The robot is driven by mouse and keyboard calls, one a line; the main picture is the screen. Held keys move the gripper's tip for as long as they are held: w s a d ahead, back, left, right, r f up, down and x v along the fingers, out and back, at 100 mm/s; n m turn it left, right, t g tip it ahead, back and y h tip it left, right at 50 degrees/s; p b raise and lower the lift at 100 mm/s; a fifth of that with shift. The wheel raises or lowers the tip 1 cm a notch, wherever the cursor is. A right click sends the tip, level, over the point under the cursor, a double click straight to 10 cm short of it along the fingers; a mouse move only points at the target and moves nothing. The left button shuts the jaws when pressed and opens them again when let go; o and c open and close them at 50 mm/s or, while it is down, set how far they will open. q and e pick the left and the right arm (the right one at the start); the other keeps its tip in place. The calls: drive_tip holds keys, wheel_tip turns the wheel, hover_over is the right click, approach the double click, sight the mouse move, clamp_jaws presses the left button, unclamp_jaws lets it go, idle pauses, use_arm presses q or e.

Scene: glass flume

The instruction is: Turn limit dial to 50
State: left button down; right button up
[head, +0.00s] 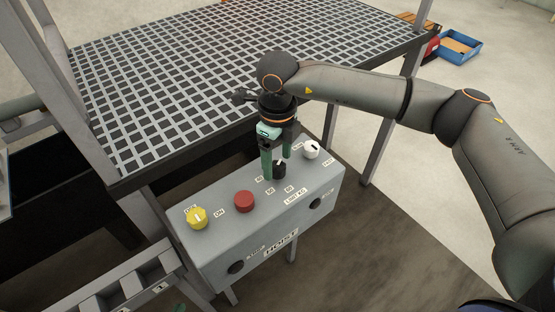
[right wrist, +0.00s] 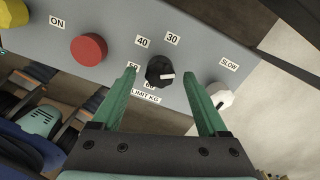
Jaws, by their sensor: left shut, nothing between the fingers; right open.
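The black limit dial (head: 279,169) stands on top of the grey hoist box. In the right wrist view the dial (right wrist: 158,70) has a white mark on its right side, facing away from the partly covered 50 label (right wrist: 133,68). The 40 label (right wrist: 142,42) and 30 label (right wrist: 172,38) lie above it. My right gripper (head: 276,177) points down over the dial, open, with one finger on each side. In the wrist view both fingers are apart from the dial. Only a green bit of my left gripper (head: 180,308) shows at the head view's bottom edge.
On the same box (head: 225,237) are a yellow knob (head: 197,217), a red button (head: 244,201) and a white knob (head: 311,149) close right of my right gripper. A dark grated platform (head: 180,80) rises behind. A blue bin (head: 460,47) stands far right on open floor.

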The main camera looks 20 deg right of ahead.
sight(278, 166)
wheel_tip(278, 166, up, 12)
drive_tip(key=shift+f, duration=0.2)
idle(0.5)
